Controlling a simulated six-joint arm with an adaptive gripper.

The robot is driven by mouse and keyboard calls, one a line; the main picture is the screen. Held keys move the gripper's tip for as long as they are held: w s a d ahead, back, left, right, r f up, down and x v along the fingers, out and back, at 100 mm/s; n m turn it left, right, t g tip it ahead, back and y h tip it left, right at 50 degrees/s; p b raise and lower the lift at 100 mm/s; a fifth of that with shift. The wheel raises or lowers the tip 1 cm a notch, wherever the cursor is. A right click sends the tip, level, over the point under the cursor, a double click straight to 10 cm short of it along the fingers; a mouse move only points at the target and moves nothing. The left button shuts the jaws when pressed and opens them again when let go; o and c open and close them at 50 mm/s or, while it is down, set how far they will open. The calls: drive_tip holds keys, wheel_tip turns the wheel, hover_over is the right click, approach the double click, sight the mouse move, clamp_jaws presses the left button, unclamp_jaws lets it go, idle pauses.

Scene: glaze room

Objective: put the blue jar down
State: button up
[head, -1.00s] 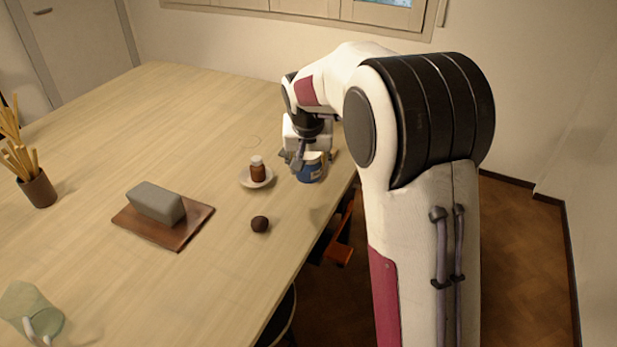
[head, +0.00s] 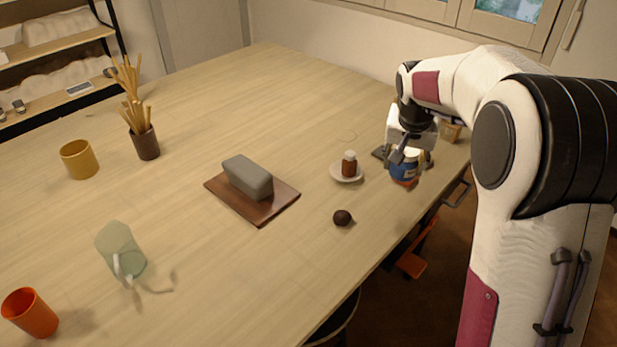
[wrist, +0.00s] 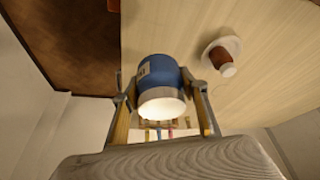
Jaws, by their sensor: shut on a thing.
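The blue jar (head: 404,166) is at the right side of the table, close to its edge. It has a pale label and a reddish-brown band low down. My gripper (head: 406,157) is shut on it from above. In the wrist view the blue jar (wrist: 163,72) sits between the two fingers (wrist: 160,92), with its pale round top towards the camera. I cannot tell whether its base touches the table.
A white saucer (head: 345,178) with a small brown bottle (head: 349,163) stands just left of the jar. A dark ball (head: 342,217) lies nearer. A grey block (head: 247,176) rests on a brown board (head: 262,211). A small wooden box (head: 450,131) is behind my gripper. The table's far middle is clear.

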drive_tip(key=w+a+n+y, duration=0.2)
drive_tip(key=a+n, duration=0.3)
drive_tip(key=a, duration=2)
drive_tip(key=s+a+n+y, duration=0.1)
drive_tip(key=s+a+n, duration=0.2)
drive_tip(key=a, duration=0.9)
drive_tip(key=s+a+n+y, duration=0.1)
drive_tip(key=s+a+n, duration=0.2)
drive_tip(key=a, duration=0.9)
drive_tip(key=s, duration=0.3)
drive_tip(key=shift+a+r, duration=0.15)
drive_tip(key=shift+a, duration=0.15)
drive_tip(key=shift+f, duration=3.15)
drive_tip(key=shift+f, duration=1.85)
